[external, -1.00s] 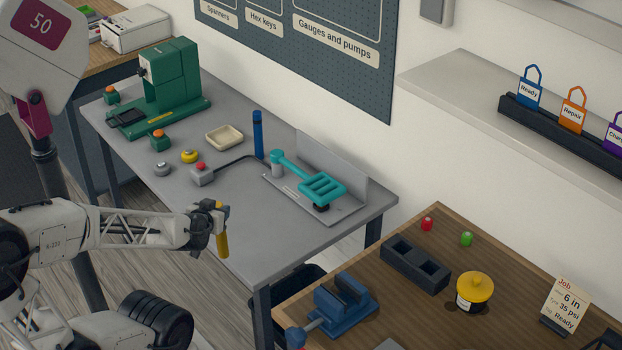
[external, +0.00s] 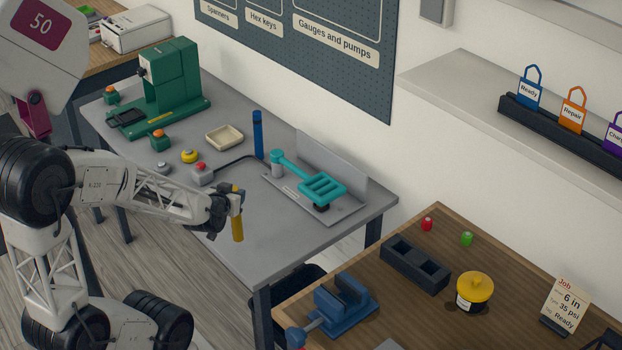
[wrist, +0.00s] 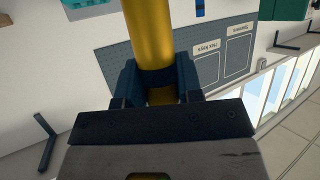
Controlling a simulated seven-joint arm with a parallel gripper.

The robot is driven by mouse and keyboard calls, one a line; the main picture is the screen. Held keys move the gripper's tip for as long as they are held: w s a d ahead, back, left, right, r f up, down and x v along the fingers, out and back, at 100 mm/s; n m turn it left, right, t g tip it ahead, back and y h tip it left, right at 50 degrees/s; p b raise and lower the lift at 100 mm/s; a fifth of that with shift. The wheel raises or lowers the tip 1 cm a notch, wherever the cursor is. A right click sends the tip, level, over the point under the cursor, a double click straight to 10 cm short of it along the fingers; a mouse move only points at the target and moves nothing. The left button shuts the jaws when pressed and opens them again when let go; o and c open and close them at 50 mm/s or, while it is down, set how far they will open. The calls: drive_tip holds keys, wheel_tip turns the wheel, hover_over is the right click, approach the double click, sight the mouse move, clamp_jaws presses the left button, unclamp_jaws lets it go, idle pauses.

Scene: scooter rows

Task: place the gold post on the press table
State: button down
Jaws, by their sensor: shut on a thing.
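The gold post (external: 238,228) is held upright in my gripper (external: 236,198), which is shut on it. In the external view the post shows in front of the near part of the grey press table (external: 285,235); I cannot tell how high it is or whether it is over the top. In the wrist view the gold post (wrist: 150,35) sits between the dark fingers of my gripper (wrist: 158,85), and its far end runs out of the picture. A green press (external: 172,85) stands at the far left of the press table.
The table's near right part is bare. A wooden bench (external: 400,310) stands at right.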

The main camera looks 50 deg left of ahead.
drive_tip(key=w+a, duration=0.3)
drive_tip(key=w, duration=0.3)
drive_tip(key=shift+f, duration=0.3)
drive_tip(key=shift+w, duration=0.1)
drive_tip(key=shift+f, duration=1.9)
drive_tip(key=c, duration=0.8)
unclamp_jaws()
drive_tip(key=shift+d, duration=0.1)
